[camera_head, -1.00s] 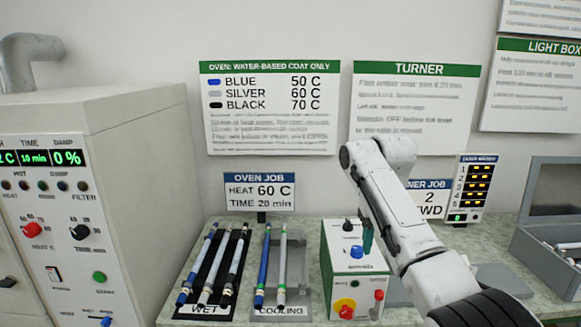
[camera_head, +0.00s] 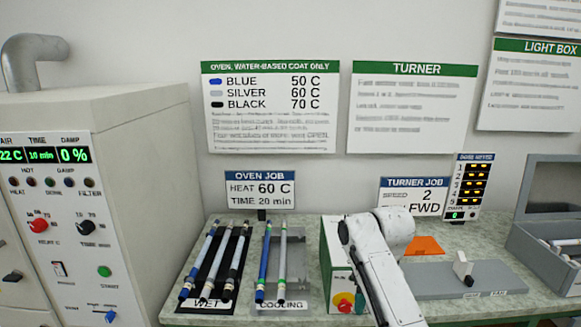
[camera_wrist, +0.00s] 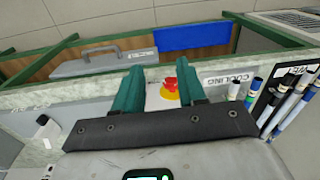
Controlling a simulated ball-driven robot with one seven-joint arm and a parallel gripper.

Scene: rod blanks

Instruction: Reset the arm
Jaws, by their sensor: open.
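My arm shows in the head view, folded low in front of the turner box (camera_head: 335,262), with its upper links hiding part of that box. My gripper (camera_wrist: 160,88) shows in the wrist view as two green fingers standing apart with nothing between them. A red knob on a yellow disc (camera_wrist: 172,88) shows beyond the gap between the fingers.
Several rods lie on the WET rack (camera_head: 205,303) and the COOLING rack (camera_head: 302,290). The oven (camera_head: 120,110) stands at left. A grey slide plate (camera_head: 440,282), an orange piece (camera_head: 424,245) and an open grey case (camera_head: 540,240) are at right.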

